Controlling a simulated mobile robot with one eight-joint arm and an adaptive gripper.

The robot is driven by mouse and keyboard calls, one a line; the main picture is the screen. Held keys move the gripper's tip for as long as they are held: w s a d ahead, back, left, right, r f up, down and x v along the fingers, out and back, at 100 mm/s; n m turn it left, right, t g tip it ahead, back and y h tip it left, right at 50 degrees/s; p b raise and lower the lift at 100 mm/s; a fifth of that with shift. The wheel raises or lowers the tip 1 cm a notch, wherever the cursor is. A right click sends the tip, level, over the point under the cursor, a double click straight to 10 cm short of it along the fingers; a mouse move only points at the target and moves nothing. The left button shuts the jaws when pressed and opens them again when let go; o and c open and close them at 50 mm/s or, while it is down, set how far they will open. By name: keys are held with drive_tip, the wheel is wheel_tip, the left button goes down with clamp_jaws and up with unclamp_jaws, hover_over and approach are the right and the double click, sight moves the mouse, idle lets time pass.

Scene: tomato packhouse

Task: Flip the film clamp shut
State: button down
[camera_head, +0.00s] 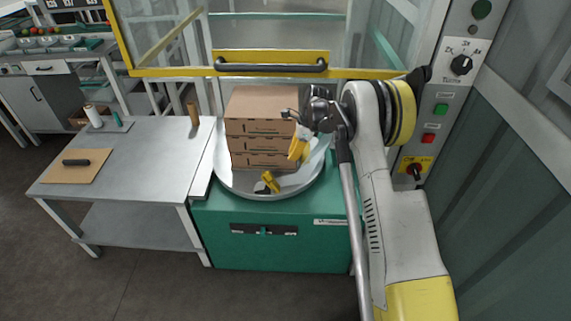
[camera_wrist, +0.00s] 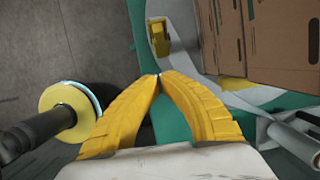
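The film clamp (camera_head: 270,182) is a small yellow piece with a dark base on the front rim of the round turntable (camera_head: 233,183). In the head view its yellow part looks tilted up. It also shows in the wrist view (camera_wrist: 159,38) at the top, ahead of the fingertips and apart from them. My gripper (camera_head: 297,155) has yellow fingers and hangs over the turntable's right side, in front of the cartons and to the right of the clamp. In the wrist view the fingertips (camera_wrist: 157,76) meet with nothing seen between them.
Stacked brown cartons (camera_head: 262,128) stand on the turntable, close behind the clamp. Pale film (camera_head: 315,160) lies at the right of the stack. A yellow-framed guard with a dark handle (camera_head: 270,66) is behind. A metal table (camera_head: 150,150) stands at left. The floor in front is clear.

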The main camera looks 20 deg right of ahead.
drive_tip(key=b, duration=0.3)
approach(270, 182)
drive_tip(key=s+d+f, duration=0.2)
drive_tip(key=d+f, duration=0.1)
drive_tip(key=shift+w+a+f+b, duration=0.2)
drive_tip(key=shift+a+b, duration=0.1)
drive_tip(key=shift+a, duration=0.25)
drive_tip(key=shift+w+a+f+b, duration=0.2)
drive_tip(key=shift+a+b, duration=0.1)
drive_tip(key=shift+a, duration=0.2)
drive_tip(key=shift+w+a+f+b, duration=0.15)
drive_tip(key=shift+w+a+b, duration=0.15)
drive_tip(key=shift+a, duration=0.25)
drive_tip(key=shift+s+a+r, duration=0.1)
drive_tip(key=shift+s+a, duration=0.05)
drive_tip(key=shift+a+h, duration=0.1)
drive_tip(key=shift+h, duration=0.2)
